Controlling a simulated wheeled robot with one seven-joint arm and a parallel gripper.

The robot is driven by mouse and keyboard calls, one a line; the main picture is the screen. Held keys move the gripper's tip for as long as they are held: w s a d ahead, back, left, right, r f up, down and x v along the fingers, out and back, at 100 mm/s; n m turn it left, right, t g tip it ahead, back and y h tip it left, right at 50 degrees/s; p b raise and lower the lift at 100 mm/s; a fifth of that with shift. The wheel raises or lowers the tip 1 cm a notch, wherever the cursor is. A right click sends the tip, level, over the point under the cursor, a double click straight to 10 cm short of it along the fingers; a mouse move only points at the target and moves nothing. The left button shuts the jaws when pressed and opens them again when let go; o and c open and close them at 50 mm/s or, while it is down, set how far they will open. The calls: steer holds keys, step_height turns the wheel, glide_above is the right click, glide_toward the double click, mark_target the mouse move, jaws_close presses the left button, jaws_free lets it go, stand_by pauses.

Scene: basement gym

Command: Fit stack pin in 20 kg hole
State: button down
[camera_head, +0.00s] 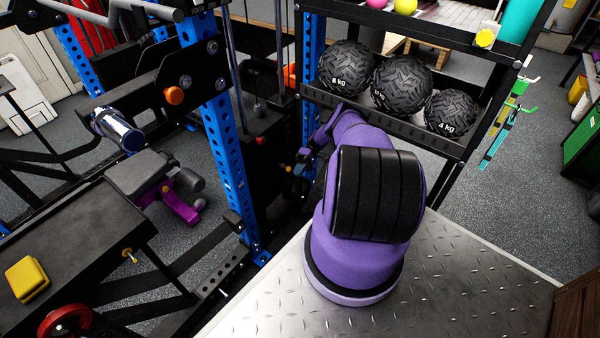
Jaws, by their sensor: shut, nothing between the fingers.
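The black weight stack (258,165) stands behind the blue upright, with guide rods rising from it. A small red spot (261,140) shows on its upper front, and a small yellow spot (289,168) shows at its right side. I cannot tell whether either is the stack pin. The hole labels are too small to read, so I cannot pick out the 20 kg hole. My purple arm reaches to the stack's right side. My gripper (303,156) is small and partly dark there, shut and empty. Whether it touches the stack is unclear.
The blue upright (228,160) with an orange knob (174,96) stands left of the stack. A rack of black medicine balls (401,82) is close on the right. A black bench (70,240) with a yellow block (27,278) is at lower left.

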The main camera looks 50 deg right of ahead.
steer(key=shift+w, duration=0.25)
steer(key=c, duration=1.4)
jaws_free()
